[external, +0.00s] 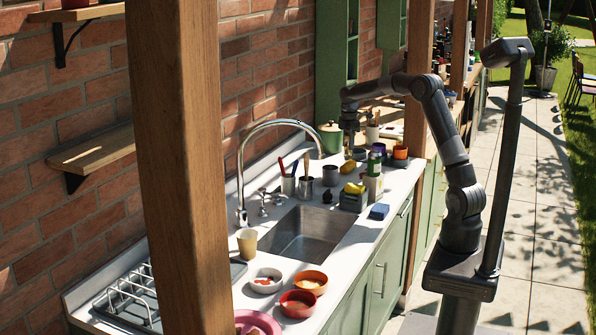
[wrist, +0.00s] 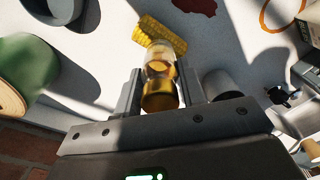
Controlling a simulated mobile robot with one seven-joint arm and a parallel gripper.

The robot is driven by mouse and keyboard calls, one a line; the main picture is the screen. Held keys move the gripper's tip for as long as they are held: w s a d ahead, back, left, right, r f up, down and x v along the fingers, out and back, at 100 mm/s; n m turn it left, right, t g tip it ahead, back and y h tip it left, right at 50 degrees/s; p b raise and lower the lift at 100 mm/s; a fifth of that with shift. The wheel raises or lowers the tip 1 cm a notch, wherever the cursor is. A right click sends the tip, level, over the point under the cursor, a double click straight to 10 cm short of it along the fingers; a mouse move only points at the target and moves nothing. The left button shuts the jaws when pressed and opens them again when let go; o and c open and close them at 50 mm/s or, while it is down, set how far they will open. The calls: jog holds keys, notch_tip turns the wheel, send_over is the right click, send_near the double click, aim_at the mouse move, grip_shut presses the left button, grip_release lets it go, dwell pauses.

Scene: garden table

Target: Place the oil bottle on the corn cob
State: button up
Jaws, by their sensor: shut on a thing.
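My gripper (wrist: 160,78) is shut on the oil bottle (wrist: 160,92), a small clear bottle with golden oil, held between the two fingers. The corn cob (wrist: 158,36) is yellow and lies on the white counter just past the bottle's far end in the wrist view; the bottle overlaps part of it there. Whether they touch cannot be told. In the external view my gripper (external: 349,128) points down above the counter, over the corn cob (external: 348,167). The bottle is too small and dark to make out there.
A green pot (external: 331,138) stands close on the left, also in the wrist view (wrist: 25,75). A grey metal cup (external: 330,175) and a crate (external: 353,202) with yellow items stand nearer. A dark bowl (wrist: 58,8) is upper left. A sink (external: 306,234) lies in front.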

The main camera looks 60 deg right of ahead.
jog(key=shift+f, duration=1.1)
jog(key=shift+f, duration=0.15)
jog(key=o, duration=1)
jog(key=shift+o, duration=0.2)
